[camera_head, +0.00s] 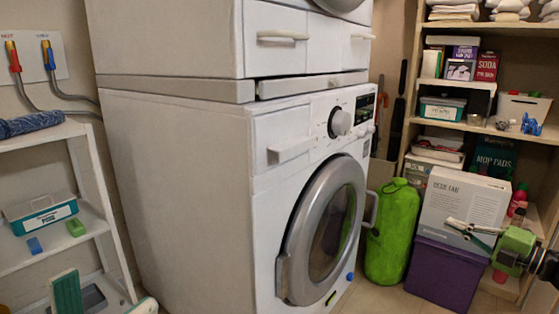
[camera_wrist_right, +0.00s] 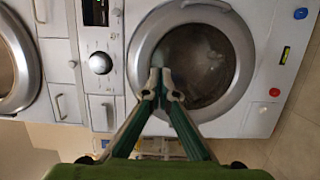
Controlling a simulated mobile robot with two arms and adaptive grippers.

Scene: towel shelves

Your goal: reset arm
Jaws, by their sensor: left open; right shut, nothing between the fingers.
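My left gripper (camera_head: 106,300) shows only partly at the bottom left edge of the head view. Its two fingers are spread and nothing shows between them. It is in front of the low white shelf. My right gripper (camera_head: 468,232) is at the right of the head view, in front of the white box and the purple bin. In the right wrist view its green fingers (camera_wrist_right: 160,88) meet at the tips and hold nothing. The round washer door (camera_wrist_right: 192,60) lies behind them in that view.
The white washer (camera_head: 180,190) with a shut round door fills the middle, with another machine (camera_head: 170,40) stacked on it. A green bag (camera_head: 393,230), white box (camera_head: 465,205) and purple bin (camera_head: 443,272) stand right. A white shelf (camera_head: 40,137) is left.

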